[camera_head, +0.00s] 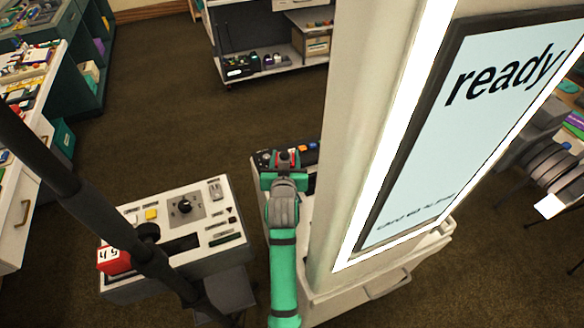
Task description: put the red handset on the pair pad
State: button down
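My gripper (284,172) is at the end of my green arm, over the near left end of a dark control panel (310,160) beside the pillar. A small red thing (287,158) shows right at the fingertips. It may be the red handset, but it is too small and too covered to be sure. I cannot tell whether the fingers are closed on it or only around or above it. I cannot make out a pair pad for certain. The gripper and pillar hide part of the panel.
A pale pillar with a framed "ready" screen (460,120) stands close on the right of my arm. A white console (205,235) with a knob and a red block (114,260) is at the left, behind a dark pole (60,175). Shelves stand at the back. Brown floor is open between.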

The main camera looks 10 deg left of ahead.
notch_tip(320, 180, down, 4)
jog(key=shift+s+r, duration=0.1)
jog(key=shift+r, duration=0.05)
dwell(0.3)
jog(key=c, duration=0.9)
grip_release()
jog(key=shift+c, duration=0.2)
jog(key=v, duration=1.2)
